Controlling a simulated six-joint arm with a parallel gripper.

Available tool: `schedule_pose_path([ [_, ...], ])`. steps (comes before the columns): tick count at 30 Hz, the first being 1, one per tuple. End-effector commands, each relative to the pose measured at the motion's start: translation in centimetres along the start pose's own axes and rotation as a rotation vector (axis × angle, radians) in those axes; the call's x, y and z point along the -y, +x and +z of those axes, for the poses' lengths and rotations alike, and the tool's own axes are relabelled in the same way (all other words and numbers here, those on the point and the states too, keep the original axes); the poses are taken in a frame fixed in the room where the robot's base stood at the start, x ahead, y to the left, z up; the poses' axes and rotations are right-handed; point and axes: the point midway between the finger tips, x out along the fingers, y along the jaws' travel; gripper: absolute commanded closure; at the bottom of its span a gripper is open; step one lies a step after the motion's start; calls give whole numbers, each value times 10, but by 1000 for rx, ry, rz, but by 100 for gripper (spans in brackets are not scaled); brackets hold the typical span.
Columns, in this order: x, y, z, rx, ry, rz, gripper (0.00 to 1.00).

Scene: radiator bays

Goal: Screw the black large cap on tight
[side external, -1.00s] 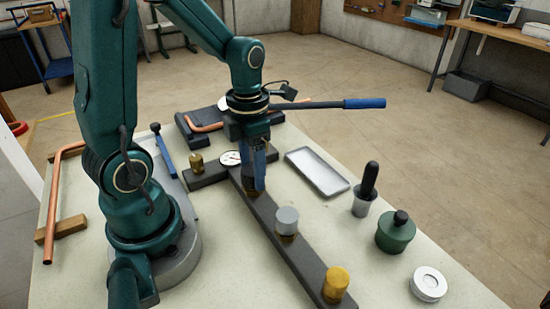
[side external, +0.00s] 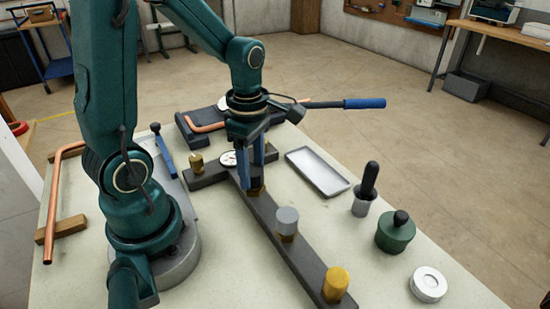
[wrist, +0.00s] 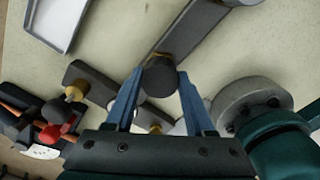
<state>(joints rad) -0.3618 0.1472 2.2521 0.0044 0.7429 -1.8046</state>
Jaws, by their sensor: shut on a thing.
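The black large cap (wrist: 160,77) sits between my two blue fingers in the wrist view, with a brass edge showing beside it. My gripper (side external: 254,172) points down over the far part of the dark bar (side external: 295,250) in the side view. The wrist view shows the gripper (wrist: 160,88) shut on the cap's sides. In the side view the fingers mostly hide the cap, and a brass fitting (side external: 257,191) shows just below them. Whether the cap is fully seated cannot be told.
On the same bar stand a grey cap (side external: 287,221) and a yellow cap (side external: 336,284). A grey tray (side external: 317,172), a cup with a black-handled tool (side external: 365,190), a green container (side external: 395,232) and a white ring (side external: 428,284) stand to the right. A pressure gauge (side external: 229,158) is close behind the gripper.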

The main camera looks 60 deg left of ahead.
Motion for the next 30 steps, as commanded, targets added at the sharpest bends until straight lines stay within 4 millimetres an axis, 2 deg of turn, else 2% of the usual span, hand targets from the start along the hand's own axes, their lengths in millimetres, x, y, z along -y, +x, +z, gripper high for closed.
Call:
schedule_pose_path([
  [30,0,1,0,1,1420,4,100],
])
